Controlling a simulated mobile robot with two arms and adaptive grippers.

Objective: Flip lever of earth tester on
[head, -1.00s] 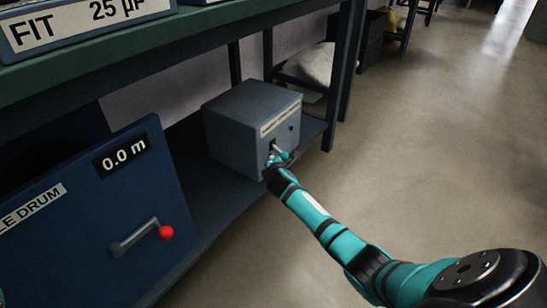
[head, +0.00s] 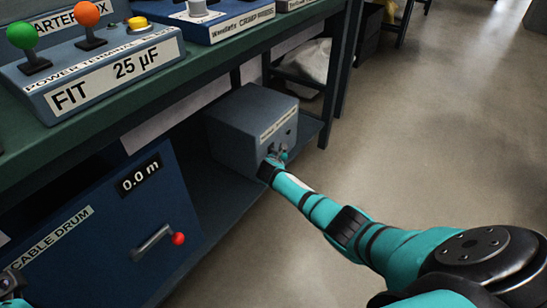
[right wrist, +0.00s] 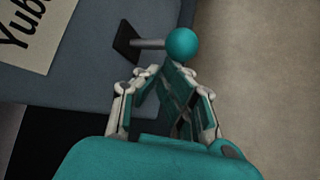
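A grey-blue box (head: 240,126) with a lever stands on the low shelf under the bench, in the head view; its label is too small to read, so I cannot confirm it is the earth tester. In the right wrist view its lever (right wrist: 150,44) sticks out from a dark slot and ends in a teal ball knob (right wrist: 182,43). My right gripper (head: 279,157) is at the box's front. In the right wrist view its fingertips (right wrist: 169,70) come together just below the knob, seemingly with nothing between them. Part of my left gripper (head: 12,284) shows at the lower left edge; its fingers are unclear.
A blue cable drum box (head: 120,230) with a red-knobbed crank (head: 160,240) and a "0.0 m" display stands to the left. The green bench top (head: 140,108) above carries a power terminal box (head: 110,75) and other boxes. Open floor (head: 420,120) lies to the right.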

